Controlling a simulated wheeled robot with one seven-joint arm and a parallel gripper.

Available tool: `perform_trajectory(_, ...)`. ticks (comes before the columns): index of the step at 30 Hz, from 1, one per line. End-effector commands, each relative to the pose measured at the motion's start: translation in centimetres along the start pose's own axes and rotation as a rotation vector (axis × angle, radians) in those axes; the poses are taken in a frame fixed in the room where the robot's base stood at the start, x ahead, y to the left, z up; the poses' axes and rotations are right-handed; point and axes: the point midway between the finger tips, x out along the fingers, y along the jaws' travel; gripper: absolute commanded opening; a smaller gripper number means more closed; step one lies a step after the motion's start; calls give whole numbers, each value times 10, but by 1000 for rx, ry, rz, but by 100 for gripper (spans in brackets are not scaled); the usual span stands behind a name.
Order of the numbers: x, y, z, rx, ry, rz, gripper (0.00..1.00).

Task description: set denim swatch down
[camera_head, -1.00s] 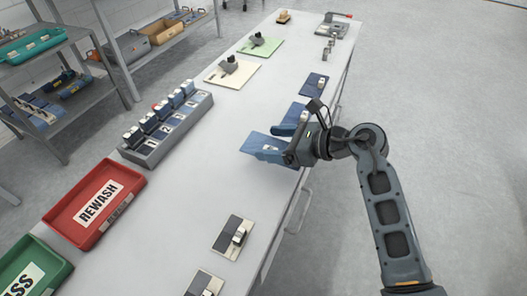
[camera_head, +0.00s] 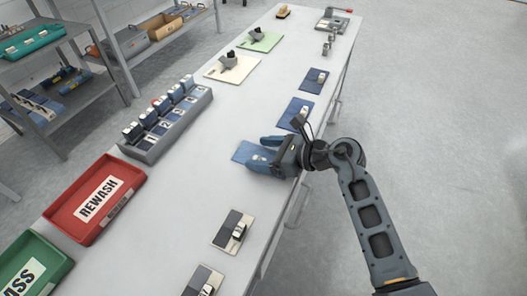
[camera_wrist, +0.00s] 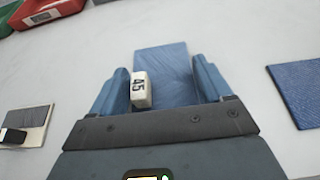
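The denim swatch (camera_head: 242,153) lies on the table near its right edge, partly hidden by my gripper in the head view. In the wrist view the swatch (camera_wrist: 165,62) looks flat, with a white block marked 45 (camera_wrist: 141,90) on its left part. My gripper (camera_wrist: 163,85) is open, its two blue fingers wide apart on either side of the block. The block is close to the left finger; I cannot tell if they touch. In the head view my gripper (camera_head: 268,153) is low over the swatch.
Another denim swatch (camera_head: 291,106) with a block lies just behind, and one more (camera_head: 309,85) beyond it. A grey numbered rack (camera_head: 150,149) and red REWASH tray (camera_head: 68,221) stand to the left. A two-tone card (camera_head: 221,240) lies in front. The table middle is clear.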

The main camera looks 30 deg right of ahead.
Motion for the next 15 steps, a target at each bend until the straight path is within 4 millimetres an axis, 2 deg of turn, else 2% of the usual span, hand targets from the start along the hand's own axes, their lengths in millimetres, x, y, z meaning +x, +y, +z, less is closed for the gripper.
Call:
perform_trajectory(1,0,0,0,0,0,0,82)
perform_trajectory(7,0,0,0,0,0,0,100)
perform_trajectory(15,-1,0,3,0,0,0,100)
